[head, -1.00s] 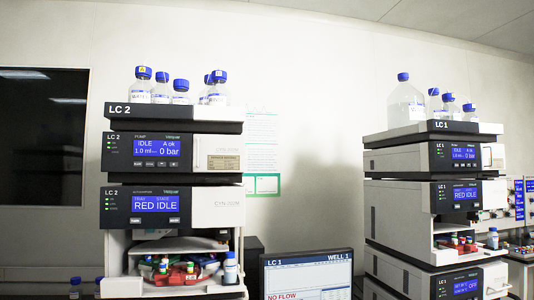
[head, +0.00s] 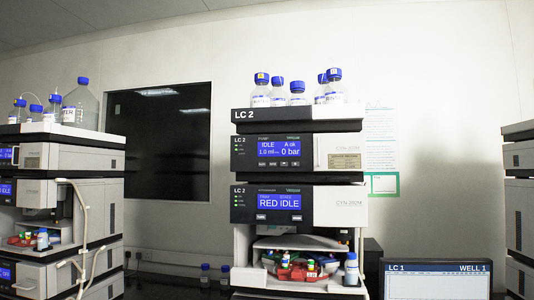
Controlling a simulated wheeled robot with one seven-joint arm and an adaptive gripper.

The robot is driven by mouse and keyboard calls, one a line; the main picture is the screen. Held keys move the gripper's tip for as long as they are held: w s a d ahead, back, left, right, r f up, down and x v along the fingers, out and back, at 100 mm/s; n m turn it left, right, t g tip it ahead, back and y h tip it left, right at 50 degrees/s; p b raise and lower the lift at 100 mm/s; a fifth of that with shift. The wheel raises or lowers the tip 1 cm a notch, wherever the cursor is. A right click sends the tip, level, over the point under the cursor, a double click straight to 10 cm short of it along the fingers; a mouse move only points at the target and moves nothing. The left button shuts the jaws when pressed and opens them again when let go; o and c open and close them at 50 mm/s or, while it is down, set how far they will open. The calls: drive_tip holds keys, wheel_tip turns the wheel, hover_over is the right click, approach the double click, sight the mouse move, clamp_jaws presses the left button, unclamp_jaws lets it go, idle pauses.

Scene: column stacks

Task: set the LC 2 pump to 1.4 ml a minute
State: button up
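The LC 2 stack stands in the middle of the head view, with its LC 2 label on the top tray (head: 300,114). Its pump module (head: 340,145) sits just under the tray. The pump's blue screen (head: 280,148) reads IDLE, A ok, 1.0 ml and 0 bar. A row of small buttons (head: 278,163) runs under that screen. Below the pump, the autosampler (head: 340,205) has a screen reading RED IDLE. My gripper is not in view.
Several blue-capped bottles (head: 297,93) stand on the LC 2 top tray. A monitor (head: 437,280) labelled LC 1, WELL 1 is at the lower right. Another stack (head: 75,155) is at the left, and part of one (head: 519,200) is at the right edge. A dark panel (head: 158,140) is on the wall.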

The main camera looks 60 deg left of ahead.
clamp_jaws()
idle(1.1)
